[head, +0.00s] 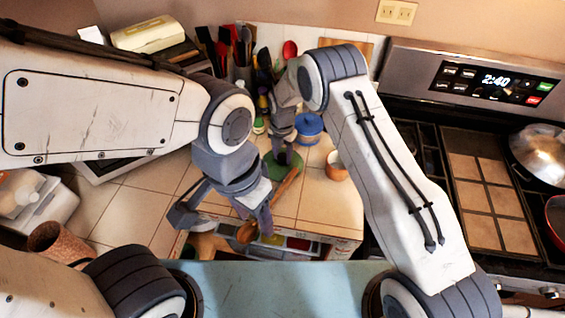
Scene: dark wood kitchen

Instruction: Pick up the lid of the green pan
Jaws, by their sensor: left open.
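The green pan (295,160) sits on the tiled counter in the middle of the head view, partly hidden by my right gripper. A brown wooden piece (285,187) runs from it toward the front left; I cannot tell whether it is the pan's handle. The lid cannot be told apart from the pan at this size. My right gripper (284,152) points down over the green pan; its fingertips are too small to judge, and contact is unclear. My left gripper (224,222) is open, with fingers spread, at the front of the counter, left of and nearer than the pan.
A blue pot (308,124) stands behind the pan and a copper-coloured cup (336,170) to its right. Utensils (233,45) stand at the back. The stove (485,190), with a metal pan (540,152), is at right. Tiles at left (145,205) are partly free.

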